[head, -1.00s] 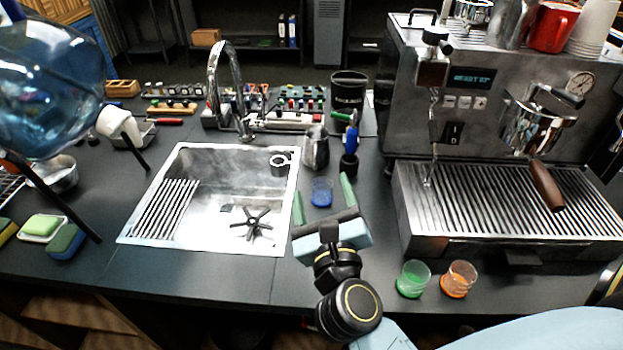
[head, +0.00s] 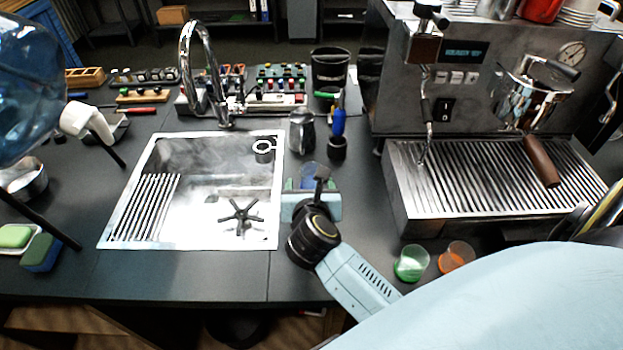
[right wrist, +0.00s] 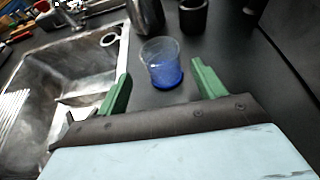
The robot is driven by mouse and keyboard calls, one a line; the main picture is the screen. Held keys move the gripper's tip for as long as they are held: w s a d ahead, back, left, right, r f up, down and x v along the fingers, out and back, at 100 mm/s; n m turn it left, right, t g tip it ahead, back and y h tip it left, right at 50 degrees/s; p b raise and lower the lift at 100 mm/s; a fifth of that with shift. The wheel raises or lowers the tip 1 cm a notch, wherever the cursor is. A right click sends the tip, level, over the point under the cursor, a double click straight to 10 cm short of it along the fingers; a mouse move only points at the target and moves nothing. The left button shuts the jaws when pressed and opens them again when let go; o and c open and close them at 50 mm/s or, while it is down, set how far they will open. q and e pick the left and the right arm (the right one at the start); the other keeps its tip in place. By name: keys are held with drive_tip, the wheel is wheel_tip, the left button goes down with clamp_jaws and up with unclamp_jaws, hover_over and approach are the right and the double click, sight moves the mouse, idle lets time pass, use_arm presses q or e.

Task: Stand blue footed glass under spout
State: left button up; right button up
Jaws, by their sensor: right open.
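The blue footed glass (head: 308,172) stands upright on the dark counter, just right of the sink. It is a clear cup with a blue base, and it also shows in the right wrist view (right wrist: 162,64). My right gripper (right wrist: 160,88) is open, its green fingers pointing at the glass from the near side, one to each side of its line and a little short of it. In the head view my right gripper (head: 310,188) partly hides the glass. The espresso machine (head: 440,200) stands at the right, with its portafilter spout over the ribbed drip tray (head: 480,175). My left gripper is not in view.
A steel pitcher (head: 301,132) and a dark holder with a blue-handled tool (head: 337,145) stand behind the glass. The sink (head: 272,215) lies to the left. A green-based cup (head: 411,263) and an orange-based cup (head: 456,257) stand before the machine.

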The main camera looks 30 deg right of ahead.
sight(312, 181)
drive_tip(key=x, duration=0.5)
drive_tip(key=shift+d+r, duration=0.15)
drive_tip(key=shift+d, duration=0.05)
drive_tip(key=shift+s, duration=0.1)
drive_tip(key=c, duration=1.2)
